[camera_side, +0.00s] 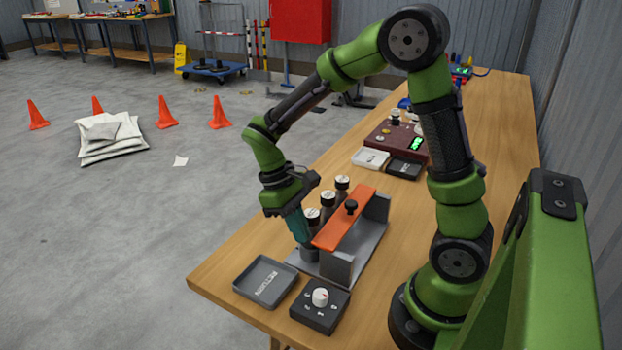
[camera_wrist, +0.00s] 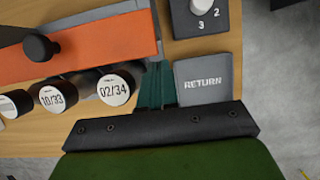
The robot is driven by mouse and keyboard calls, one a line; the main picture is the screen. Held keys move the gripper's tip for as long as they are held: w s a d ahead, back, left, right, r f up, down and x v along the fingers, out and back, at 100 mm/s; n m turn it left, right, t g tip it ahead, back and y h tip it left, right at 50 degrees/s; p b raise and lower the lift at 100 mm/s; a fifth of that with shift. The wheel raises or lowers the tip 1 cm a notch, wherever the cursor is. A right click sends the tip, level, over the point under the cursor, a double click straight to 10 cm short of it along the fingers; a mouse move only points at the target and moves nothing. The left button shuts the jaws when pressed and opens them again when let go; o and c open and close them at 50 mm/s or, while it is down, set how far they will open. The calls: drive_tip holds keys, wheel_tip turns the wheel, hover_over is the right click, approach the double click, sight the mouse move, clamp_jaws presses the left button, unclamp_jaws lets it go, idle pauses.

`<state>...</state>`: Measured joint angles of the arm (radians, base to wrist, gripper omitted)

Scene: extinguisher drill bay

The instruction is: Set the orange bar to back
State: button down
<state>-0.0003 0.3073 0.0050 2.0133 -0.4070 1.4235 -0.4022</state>
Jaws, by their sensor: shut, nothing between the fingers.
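The orange bar (camera_side: 340,226) lies across the grey stand (camera_side: 337,268), with a black knob (camera_side: 351,207) on top. In the wrist view the bar (camera_wrist: 85,58) and knob (camera_wrist: 40,47) fill the upper left. Several dark cylinders with white caps stand along the bar's left side in the side view; one cap reads 02/34 (camera_wrist: 114,90) and another 10/33 (camera_wrist: 52,98). My gripper (camera_side: 301,238) is shut and empty, pointing down beside the nearest cylinder and the bar's near end. Its teal fingers (camera_wrist: 155,84) show beside the 02/34 cap; whether they touch anything is unclear.
A grey RETURN tray (camera_side: 265,281) and a dark dial box with a white knob (camera_side: 320,297) sit at the table's near end. Farther back are a white tray (camera_side: 370,158), a black tray (camera_side: 406,168) and a dark red box (camera_side: 385,138). Bare wood lies to the right.

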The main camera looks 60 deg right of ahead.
drive_tip(key=w+v, duration=0.1)
drive_tip(key=v, duration=0.9)
drive_tip(key=shift+w, duration=0.3)
